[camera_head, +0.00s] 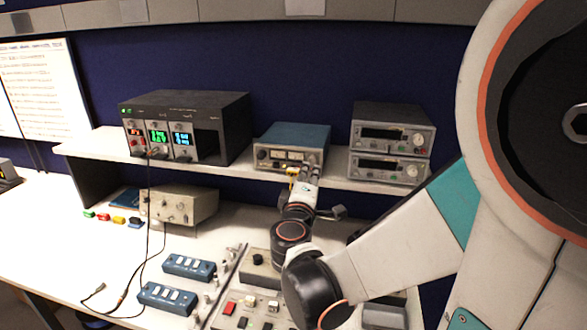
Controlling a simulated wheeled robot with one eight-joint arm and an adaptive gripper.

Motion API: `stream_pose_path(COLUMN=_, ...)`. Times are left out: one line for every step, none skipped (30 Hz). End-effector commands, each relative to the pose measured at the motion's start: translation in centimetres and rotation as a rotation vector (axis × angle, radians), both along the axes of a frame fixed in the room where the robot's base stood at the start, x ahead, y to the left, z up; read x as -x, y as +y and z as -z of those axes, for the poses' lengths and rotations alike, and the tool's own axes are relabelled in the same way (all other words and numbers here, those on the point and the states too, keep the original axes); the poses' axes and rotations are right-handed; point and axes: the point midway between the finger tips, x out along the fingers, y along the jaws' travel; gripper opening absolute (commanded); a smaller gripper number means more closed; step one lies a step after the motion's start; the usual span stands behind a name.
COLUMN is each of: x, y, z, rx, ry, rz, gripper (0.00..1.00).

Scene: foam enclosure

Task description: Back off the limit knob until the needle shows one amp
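A blue-topped instrument (295,134) sits on the shelf near the middle. Its pale front (270,156) has small meter windows and a dark round knob at the left. I cannot read any needle at this size. My gripper (306,172) is in front of the lower right part of this front, reached up from below. It hides part of the panel, and I cannot tell which knob is the limit knob or whether the fingers touch one. The fingers are too small to tell open from shut.
A dark modular unit (215,106) stands left on the shelf (230,170); two stacked grey instruments (390,118) stand right. A beige box (180,204), blue strips (188,267) and a control panel (236,300) are on the bench below. Dark cables hang at the left.

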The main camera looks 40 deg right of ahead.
Motion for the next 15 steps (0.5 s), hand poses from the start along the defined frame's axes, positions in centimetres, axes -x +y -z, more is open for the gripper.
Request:
stream_pose_path(x=0.6, y=0.8, z=0.0, rx=0.0, ry=0.0, rz=-0.004, gripper=0.29)
stream_pose_path(x=1.0, y=1.2, z=0.0, rx=0.0, ry=0.0, rz=-0.004, gripper=0.29)
stream_pose_path(x=1.5, y=1.6, z=0.0, rx=0.0, ry=0.0, rz=-0.003, gripper=0.29)
stream_pose_path(x=1.8, y=1.8, z=0.0, rx=0.0, ry=0.0, rz=-0.003, gripper=0.29)
stream_pose_path(x=2.0, y=2.1, z=0.0, rx=0.0, ry=0.0, rz=-0.003, gripper=0.29)
stream_pose_path(x=2.4, y=2.4, z=0.0, rx=0.0, ry=0.0, rz=-0.002, gripper=0.29)
stream_pose_path(x=2.6, y=2.6, z=0.0, rx=0.0, ry=0.0, rz=-0.002, gripper=0.29)
stream_pose_path(x=2.8, y=2.7, z=0.0, rx=0.0, ry=0.0, rz=-0.002, gripper=0.29)
stream_pose_path(x=3.0, y=2.9, z=0.0, rx=0.0, ry=0.0, rz=-0.002, gripper=0.29)
stream_pose_path(x=3.0, y=3.0, z=0.0, rx=0.0, ry=0.0, rz=-0.001, gripper=0.29)
stream_pose_path(x=3.1, y=3.0, z=0.0, rx=0.0, ry=0.0, rz=-0.001, gripper=0.29)
stream_pose_path(x=3.2, y=3.1, z=0.0, rx=0.0, ry=0.0, rz=0.0, gripper=0.29)
stream_pose_path(x=3.2, y=3.1, z=0.0, rx=0.0, ry=0.0, rz=0.0, gripper=0.29)
stream_pose_path(x=3.3, y=3.1, z=0.0, rx=0.0, ry=0.0, rz=0.0, gripper=0.29)
stream_pose_path(x=3.3, y=3.1, z=0.0, rx=0.0, ry=0.0, rz=0.0, gripper=0.29)
